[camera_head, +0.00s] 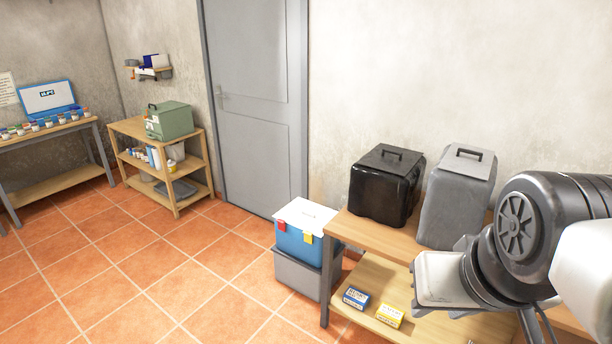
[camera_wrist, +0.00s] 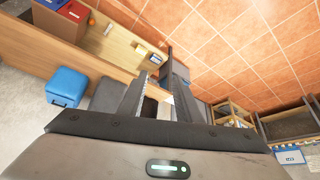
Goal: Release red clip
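The red clip (camera_head: 282,226) sits on the front of a blue box (camera_head: 297,246), at the upper edge under its white lid (camera_head: 306,214). A yellow clip (camera_head: 307,237) sits to its right on the same box. The box stands on a grey crate beside the wooden table. My gripper (camera_wrist: 157,76) shows in the wrist view with its two dark fingers apart. It holds nothing that I can make out.
A black case (camera_head: 384,187) and a grey case (camera_head: 456,200) stand on the wooden table (camera_head: 375,236). Small blue (camera_head: 356,298) and yellow (camera_head: 389,315) boxes lie on its lower shelf. The grey crate (camera_head: 296,277) is under the blue box. The tiled floor to the left is clear.

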